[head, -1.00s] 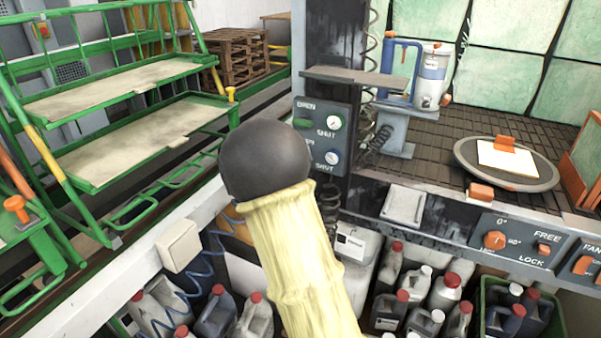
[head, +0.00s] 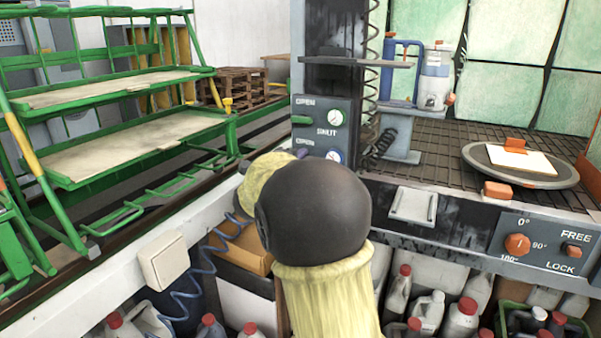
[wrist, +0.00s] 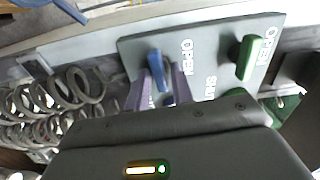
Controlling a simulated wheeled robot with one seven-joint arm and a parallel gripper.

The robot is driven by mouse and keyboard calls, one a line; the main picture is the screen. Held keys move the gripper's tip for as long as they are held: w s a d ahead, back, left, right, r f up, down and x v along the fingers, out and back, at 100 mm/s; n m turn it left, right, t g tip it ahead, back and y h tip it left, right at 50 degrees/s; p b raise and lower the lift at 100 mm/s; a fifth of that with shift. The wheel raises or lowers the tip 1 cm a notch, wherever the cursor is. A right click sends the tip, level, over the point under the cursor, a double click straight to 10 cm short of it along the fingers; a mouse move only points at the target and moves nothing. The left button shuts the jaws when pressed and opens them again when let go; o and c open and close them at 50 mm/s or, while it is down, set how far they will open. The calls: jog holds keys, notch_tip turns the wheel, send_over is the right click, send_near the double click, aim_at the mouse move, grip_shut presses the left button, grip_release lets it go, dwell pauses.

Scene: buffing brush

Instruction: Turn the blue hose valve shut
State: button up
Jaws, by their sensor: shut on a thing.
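The blue hose valve (wrist: 160,75) is a short blue lever on a grey control panel (wrist: 135,48), beside printed OPEN and SHUT words. In the wrist view the two purple-grey fingers of my gripper (wrist: 160,88) stand either side of the lever and are shut on it. The lever lies nearly parallel to the green lever (wrist: 246,58) on the same panel.
The green lever (head: 301,120) sits close above the blue one. A coiled spring hose (wrist: 60,90) hangs beside the panel in the wrist view. A shelf plate (head: 352,88) juts out above.

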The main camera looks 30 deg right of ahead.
jog(key=shift+f+m, duration=0.1)
jog(key=shift+m, duration=0.2)
jog(key=o, duration=0.7)
jog(key=shift+o, duration=0.2)
jog(key=shift+a, duration=0.1)
jog(key=p+v, duration=0.1)
jog(key=v, duration=1.6)
jog(key=shift+p, duration=0.3)
jog(key=shift+s+a, duration=0.1)
